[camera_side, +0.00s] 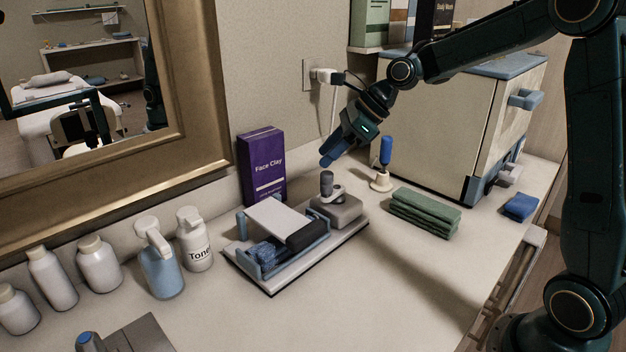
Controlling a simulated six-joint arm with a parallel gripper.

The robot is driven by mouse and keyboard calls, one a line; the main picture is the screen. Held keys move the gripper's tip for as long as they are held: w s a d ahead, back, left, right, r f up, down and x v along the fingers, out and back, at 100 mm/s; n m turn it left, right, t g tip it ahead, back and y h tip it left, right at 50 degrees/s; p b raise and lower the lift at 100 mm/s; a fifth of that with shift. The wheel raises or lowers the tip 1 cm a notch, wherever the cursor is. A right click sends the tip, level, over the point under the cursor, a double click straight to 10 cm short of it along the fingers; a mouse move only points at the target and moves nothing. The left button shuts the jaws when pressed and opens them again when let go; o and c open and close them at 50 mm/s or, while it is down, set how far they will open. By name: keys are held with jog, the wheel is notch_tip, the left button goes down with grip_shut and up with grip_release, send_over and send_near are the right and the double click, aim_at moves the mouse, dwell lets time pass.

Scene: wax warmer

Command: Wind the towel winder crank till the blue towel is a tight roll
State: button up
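The towel winder (334,250) stands on the counter in the middle, a flat base with blue side rails and a white sloped plate (277,217). A blue towel (262,253) lies bunched between the rails at its front left. A dark roller (307,236) sits at the right end of the rails. The crank (326,182), with an upright grey knob, is on the grey block at the back right of the winder.
A purple Face Clay box (262,168) stands close behind the winder. A blue-handled tool in a white holder (381,182) and folded green towels (425,212) are to the right, before a cabinet (450,130). Several bottles (160,265) stand left.

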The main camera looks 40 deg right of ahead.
aim_at(326, 173)
jog(key=shift+f, duration=2.15)
jog(key=shift+f, duration=0.15)
